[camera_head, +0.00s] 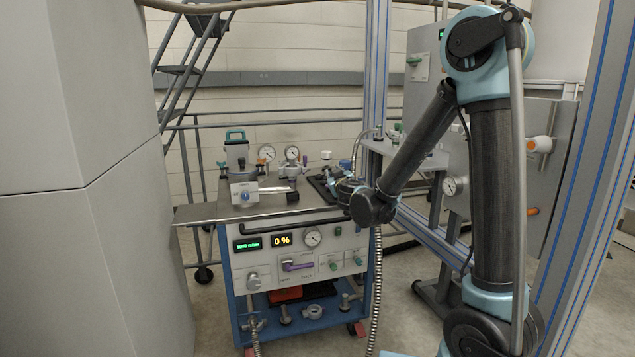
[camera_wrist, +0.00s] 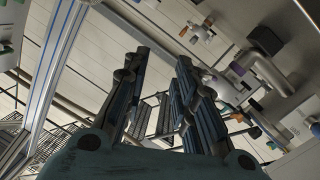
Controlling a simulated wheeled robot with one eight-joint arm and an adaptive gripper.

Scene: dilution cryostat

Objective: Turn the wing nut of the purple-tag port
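My gripper (camera_head: 330,187) is over the right part of the cart top, pointing left. In the wrist view its two dark fingers (camera_wrist: 163,57) stand apart with nothing between them. A small purple part (camera_head: 304,161) shows beside the gauges at the back of the cart top; I cannot tell whether it is the port's tag. No wing nut can be made out clearly in the head view. In the wrist view, small fittings (camera_wrist: 201,33) with coloured parts lie right of the fingers, apart from them. Which one is the purple-tag port is not clear.
The pump cart (camera_head: 300,237) carries a metal canister (camera_head: 237,156), gauges (camera_head: 266,153) and a white valve block (camera_head: 246,193). A blue-striped frame post (camera_head: 376,75) stands behind, and a flexible hose (camera_head: 376,290) hangs at the right.

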